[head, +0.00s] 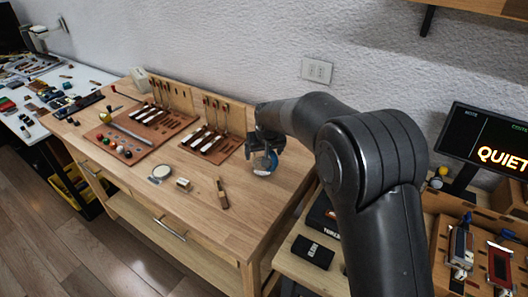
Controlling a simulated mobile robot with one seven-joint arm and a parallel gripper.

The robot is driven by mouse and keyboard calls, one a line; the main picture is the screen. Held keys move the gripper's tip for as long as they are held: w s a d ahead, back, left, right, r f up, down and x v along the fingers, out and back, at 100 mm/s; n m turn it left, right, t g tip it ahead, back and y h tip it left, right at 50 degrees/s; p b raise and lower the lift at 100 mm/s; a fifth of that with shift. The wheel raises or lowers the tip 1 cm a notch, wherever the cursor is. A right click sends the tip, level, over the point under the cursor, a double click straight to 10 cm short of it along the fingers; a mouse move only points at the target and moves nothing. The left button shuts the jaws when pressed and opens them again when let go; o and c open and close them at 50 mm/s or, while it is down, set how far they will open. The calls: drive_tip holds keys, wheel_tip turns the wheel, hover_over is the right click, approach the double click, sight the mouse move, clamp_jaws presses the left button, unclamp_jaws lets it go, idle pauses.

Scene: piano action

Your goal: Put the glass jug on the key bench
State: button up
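My gripper (265,143) points down over the right end of a wooden bench (255,222) that bears piano-key parts; I take this to be the key bench. Right under the gripper is a small, pale, roundish object with a blue patch (264,164), which may be the glass jug. The fingers hide its upper part. I cannot tell whether the fingers grip it or whether it touches the bench top. No other jug is clear in view.
Boards with key parts (130,141) stand along the bench's back and left. The front right top is clear. A lower cabinet with dark boxes (313,252) adjoins right, near a screen (490,140).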

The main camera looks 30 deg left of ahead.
drive_tip(key=shift+r, duration=0.1)
drive_tip(key=v, duration=1.1)
drive_tip(key=s+d+r+m+t, duration=0.15)
drive_tip(key=d+r, duration=0.25)
drive_tip(key=d, duration=0.7)
drive_tip(key=s+d+r+m+h, duration=0.1)
drive_tip(key=d+r+m, duration=0.15)
drive_tip(key=d, duration=0.75)
drive_tip(key=s+d+r+m, duration=0.15)
drive_tip(key=d+r, duration=0.25)
drive_tip(key=d, duration=0.7)
drive_tip(key=s+d+f+m+h, duration=0.1)
drive_tip(key=s+d+f, duration=0.1)
drive_tip(key=s+d, duration=0.7)
drive_tip(key=s+d+f+m+h, duration=0.1)
drive_tip(key=s+d+f+m, duration=0.1)
drive_tip(key=s+d, duration=0.7)
drive_tip(key=shift+d+t, duration=0.15)
drive_tip(key=shift+t, duration=0.3)
drive_tip(key=shift+w+f+m, duration=0.1)
drive_tip(key=shift+m, duration=0.15)
drive_tip(key=shift+c, duration=0.2)
